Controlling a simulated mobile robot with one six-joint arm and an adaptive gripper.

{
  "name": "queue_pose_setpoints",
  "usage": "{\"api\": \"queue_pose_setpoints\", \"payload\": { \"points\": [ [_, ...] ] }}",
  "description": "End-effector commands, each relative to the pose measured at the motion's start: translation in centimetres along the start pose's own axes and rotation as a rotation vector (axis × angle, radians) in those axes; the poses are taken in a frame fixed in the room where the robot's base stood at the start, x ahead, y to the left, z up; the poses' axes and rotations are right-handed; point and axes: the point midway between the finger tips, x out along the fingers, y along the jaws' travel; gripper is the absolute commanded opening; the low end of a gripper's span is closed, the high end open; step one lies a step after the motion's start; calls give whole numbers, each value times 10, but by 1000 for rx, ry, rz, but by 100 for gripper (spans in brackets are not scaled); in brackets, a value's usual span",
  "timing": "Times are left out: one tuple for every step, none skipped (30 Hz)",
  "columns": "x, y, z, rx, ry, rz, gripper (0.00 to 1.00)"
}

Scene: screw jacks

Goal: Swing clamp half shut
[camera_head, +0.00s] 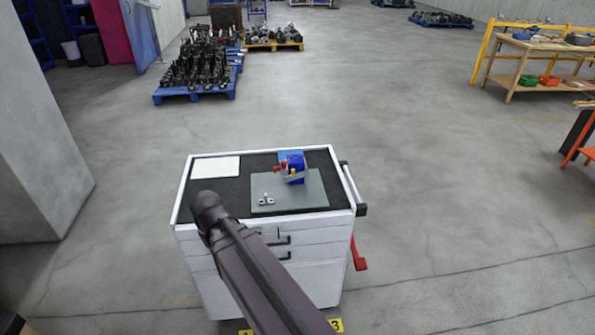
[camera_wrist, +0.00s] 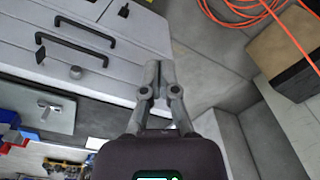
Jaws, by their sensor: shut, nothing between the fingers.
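A blue block with red parts and a light bar (camera_head: 293,158) stands on a grey plate (camera_head: 305,196) on the cart top; this looks like the clamp, but its bar's angle is too small to read. A small silver fitting (camera_head: 266,201) sits at the plate's front left. In the wrist view, the silver fitting (camera_wrist: 55,108) shows at the left, with part of the blue block (camera_wrist: 8,118) at the left edge. My gripper (camera_wrist: 157,66) is shut and empty, apart from these things, with the drawer fronts behind it. The head view does not show its fingers.
The white drawer cart (camera_head: 262,247) has black handles and a white pad (camera_head: 216,167) on its top. In the wrist view, an orange cable (camera_wrist: 245,12) and a brown box (camera_wrist: 285,50) lie at upper right. Open floor surrounds the cart; loaded pallets (camera_head: 198,75) stand behind.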

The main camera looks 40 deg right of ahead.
Motion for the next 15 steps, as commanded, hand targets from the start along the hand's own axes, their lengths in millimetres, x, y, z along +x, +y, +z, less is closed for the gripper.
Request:
{"api": "queue_pose_setpoints", "payload": {
  "points": [
    [-5,12,-9,4,8,-5,0],
    [-7,18,-13,2,14,-9,0],
    [-10,27,-19,1,22,-15,0],
    [-12,35,-24,-2,29,-19,0],
    [-14,42,-28,-2,36,-23,0],
    [-17,54,-33,-5,45,-28,0],
    [-19,62,-38,-8,53,-32,0],
    [-22,71,-42,-8,62,-35,0],
    [-25,83,-47,-12,73,-40,0],
    [-27,92,-51,-13,81,-43,0],
    [-29,101,-54,-15,89,-45,0],
    [-32,114,-58,-18,100,-48,0],
    [-35,124,-62,-19,110,-50,0],
    [-37,133,-65,-21,119,-52,0],
    [-40,147,-68,-24,130,-53,0]
  ]
}}
